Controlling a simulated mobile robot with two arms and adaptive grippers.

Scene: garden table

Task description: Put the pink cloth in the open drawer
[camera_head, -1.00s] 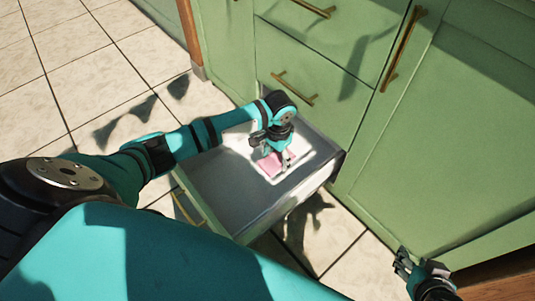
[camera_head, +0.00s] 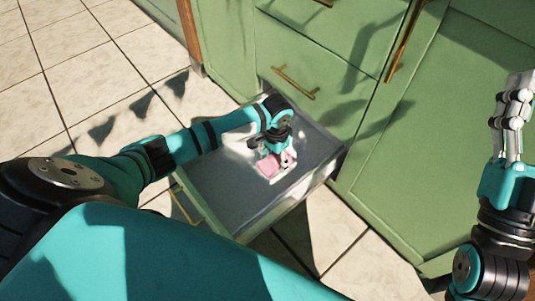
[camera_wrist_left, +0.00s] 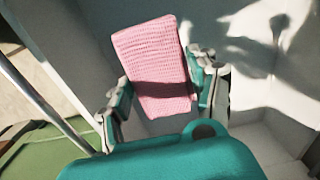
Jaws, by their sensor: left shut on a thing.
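The pink cloth (camera_head: 271,166) is inside the open drawer (camera_head: 222,192), seen in the head view. My left gripper (camera_head: 279,160) reaches down into the drawer and is shut on the cloth. In the left wrist view the folded, ribbed cloth (camera_wrist_left: 155,60) lies between the two fingers of my left gripper (camera_wrist_left: 163,98), with grey drawer walls around it. Whether the cloth touches the drawer floor is hard to tell. My right gripper (camera_head: 515,115) is raised at the right edge of the head view, away from the drawer, with nothing visible in it.
Green cabinet fronts with brass handles (camera_head: 295,82) stand behind and to the right of the drawer. A wooden post (camera_head: 190,35) stands at the back. Pale floor tiles (camera_head: 100,75) lie clear at left. The drawer's grey floor is bare around the cloth.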

